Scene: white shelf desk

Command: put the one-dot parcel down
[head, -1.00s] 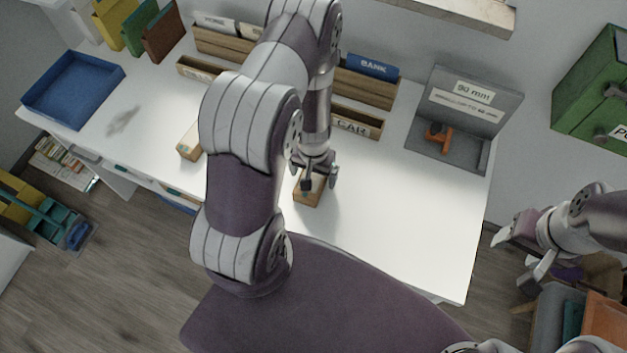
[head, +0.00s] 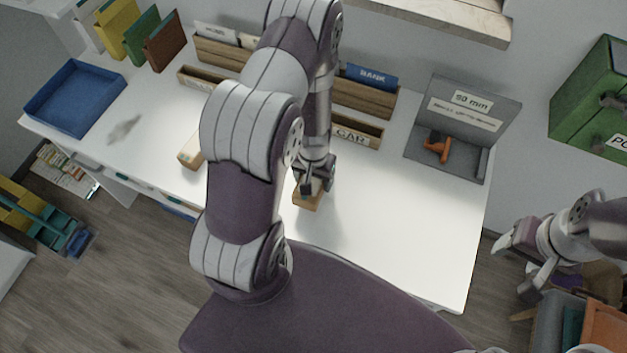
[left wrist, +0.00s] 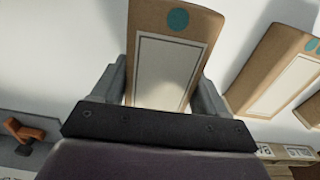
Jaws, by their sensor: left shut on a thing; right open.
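My left gripper (head: 314,188) is over the white desk and shut on a brown box-shaped parcel (head: 307,202). In the left wrist view this parcel (left wrist: 165,68) has one teal dot near its end and a pale blank label, with a grey finger on each side. The arm and gripper hide part of it in the head view. I cannot tell whether its underside touches the desk. My right gripper (head: 522,265) is open and empty, off the desk's right side.
Another parcel (head: 191,152) lies left of my arm; the wrist view shows a parcel with teal dots (left wrist: 275,68). A blue tray (head: 75,97), wooden sorters (head: 365,98) and a grey gauge stand (head: 470,112) holding an orange item (head: 437,147) line the desk. The front right desk is clear.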

